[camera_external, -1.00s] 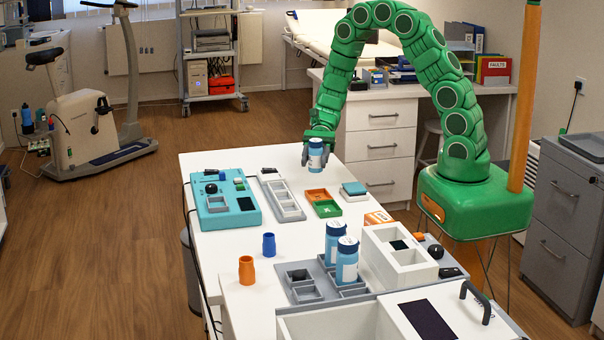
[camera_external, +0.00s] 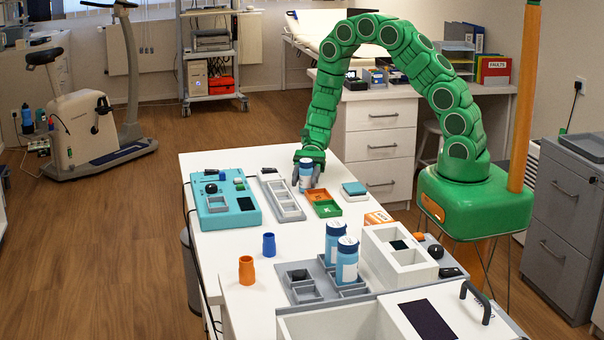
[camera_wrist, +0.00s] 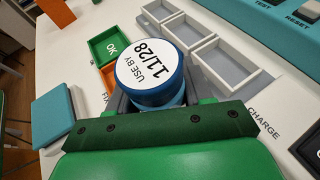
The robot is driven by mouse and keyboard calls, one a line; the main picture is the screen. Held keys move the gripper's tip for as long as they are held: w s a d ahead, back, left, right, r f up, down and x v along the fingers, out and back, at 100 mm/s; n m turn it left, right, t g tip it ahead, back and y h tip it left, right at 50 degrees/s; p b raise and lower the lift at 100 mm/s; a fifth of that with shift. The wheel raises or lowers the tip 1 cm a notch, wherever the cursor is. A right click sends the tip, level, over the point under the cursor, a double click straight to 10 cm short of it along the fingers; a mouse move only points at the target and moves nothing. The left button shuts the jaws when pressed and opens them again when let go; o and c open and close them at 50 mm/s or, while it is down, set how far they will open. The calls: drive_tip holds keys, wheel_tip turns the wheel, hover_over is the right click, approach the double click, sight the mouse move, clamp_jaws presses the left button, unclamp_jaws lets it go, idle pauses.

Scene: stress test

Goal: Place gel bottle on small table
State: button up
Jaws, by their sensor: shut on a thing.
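My gripper (camera_external: 308,180) is shut on a blue bottle (camera_external: 306,171) with a white label. It holds the bottle upright, low over the far part of the white table (camera_external: 240,250), between the grey tray of compartments and the orange and green trays. In the wrist view the bottle's round white top (camera_wrist: 150,75) reads "USE BY 11/28" and sits between the jaws (camera_wrist: 155,105). Whether its base touches the table is hidden. Two similar blue bottles (camera_external: 334,240) (camera_external: 347,262) stand in a grey rack nearer the camera.
A teal panel (camera_external: 226,204) lies left of the gripper, beside the grey compartment tray (camera_external: 282,196). Orange and green trays (camera_external: 322,203), the green one marked "OK", and a teal block (camera_external: 354,188) lie right. Orange and blue cups (camera_external: 247,270) (camera_external: 269,244) stand nearer the camera, with bare table around them.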

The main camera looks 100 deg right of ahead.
drive_tip(key=shift+f, duration=0.1)
drive_tip(key=o, duration=1.1)
